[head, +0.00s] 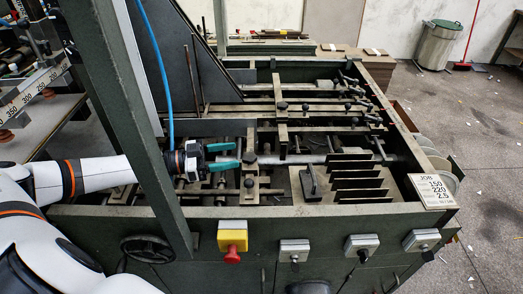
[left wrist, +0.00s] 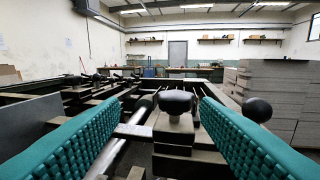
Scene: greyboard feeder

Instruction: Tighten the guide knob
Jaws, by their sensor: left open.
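My left gripper (head: 236,156) reaches into the green feeder frame from the left, its two teal fingers apart and empty. A black guide knob (head: 249,158) on a tan guide block lies just beyond the fingertips. In the left wrist view this rounded black knob (left wrist: 175,102) stands on its block, in the gap between the textured teal fingers (left wrist: 165,125), apart from both. A second black knob (head: 249,183) sits on the same guide nearer the front; in the left wrist view a round knob (left wrist: 257,109) shows partly behind the right finger. My right gripper is out of view.
A green upright post (head: 150,130) stands close beside my left arm. Dark plates (head: 358,183) and a black-handled block (head: 310,183) lie to the right in the feeder. A job sign (head: 433,191), a yellow box with red button (head: 232,238) and switches (head: 294,250) line the front.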

